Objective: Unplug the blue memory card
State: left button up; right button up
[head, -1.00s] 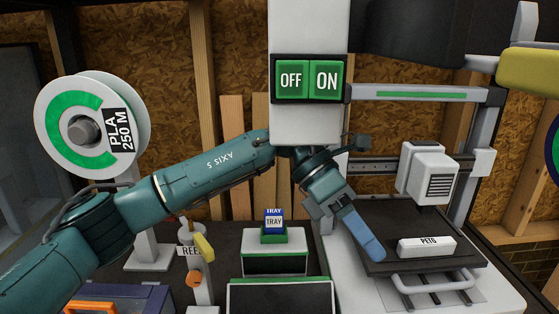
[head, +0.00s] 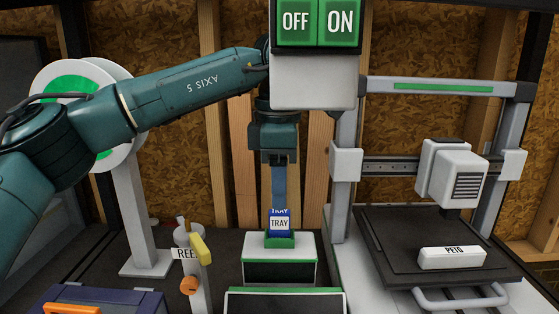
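The blue memory card (head: 279,223), with a white TRAY label, stands upright in the green-topped slot of a small white box with a dark front (head: 279,262). My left gripper (head: 279,205) points straight down, its blue fingers directly above or at the card's top edge. The fingers line up in this view, so I cannot tell whether they are apart or touch the card. My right gripper is not in view.
A printer bed (head: 400,235) with a white PETG block (head: 452,258) is at right. A REEL post (head: 187,254) and a spool stand (head: 136,215) are at left.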

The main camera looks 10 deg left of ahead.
aim_at(279, 213)
pick_arm(q)
jog(key=shift+s+f+b, duration=0.15)
jog(key=shift+f+b, duration=0.25)
jog(key=shift+f, duration=2.4)
jog(key=c, duration=0.3)
grip_shut()
jog(key=shift+s+r+p, duration=0.15)
jog(key=shift+r+p, duration=0.4)
jog(key=shift+r, duration=0.15)
jog(key=shift+w+r+p, duration=0.15)
jog(key=shift+r+p, duration=0.45)
jog(key=shift+w+r+p, duration=0.15)
jog(key=shift+r+p, duration=0.75)
jog(key=shift+r, duration=0.1)
